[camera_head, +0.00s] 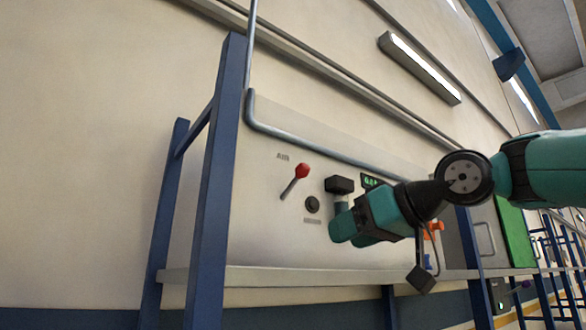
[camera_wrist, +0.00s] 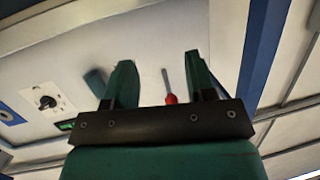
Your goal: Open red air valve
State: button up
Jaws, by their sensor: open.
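The red air valve is a lever with a red knob (camera_head: 302,171) on a thin stem, on the pale panel left of my gripper (camera_head: 343,216) in the head view. The stem tilts up to the right. In the wrist view the red knob (camera_wrist: 171,98) shows low between the two teal fingers of my gripper (camera_wrist: 158,60), nearer the right finger, with its stem pointing up. The fingers are open with nothing between their tips. The lever is apart from my gripper in the head view.
A round black button (camera_head: 312,204) sits below the lever. A green display (camera_head: 371,181) is partly behind my arm. A blue frame post (camera_head: 217,200) stands left of the lever, and a grey pipe (camera_head: 330,150) runs above. A ledge (camera_head: 300,276) lies below the panel.

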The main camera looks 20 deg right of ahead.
aim_at(306, 174)
jog(key=s+d+r+n+t+p, duration=0.1)
jog(key=s+r+t, duration=0.1)
jog(key=r, duration=0.5)
jog(key=s+d+r+n+t, duration=0.1)
jog(key=s+r, duration=0.1)
jog(key=r, duration=0.4)
jog(key=p+x, duration=0.2)
jog(key=x, duration=0.3)
jog(key=p+x, duration=0.2)
jog(key=x, duration=0.4)
jog(key=p+x, duration=0.2)
jog(key=x, duration=0.3)
jog(key=shift+w+r, duration=0.25)
jog(key=shift+w, duration=0.15)
jog(key=shift+w+a+f, duration=0.1)
jog(key=shift+w+a, duration=0.1)
jog(key=shift+w, duration=0.15)
grip_shut()
jog(key=shift+f, duration=0.1)
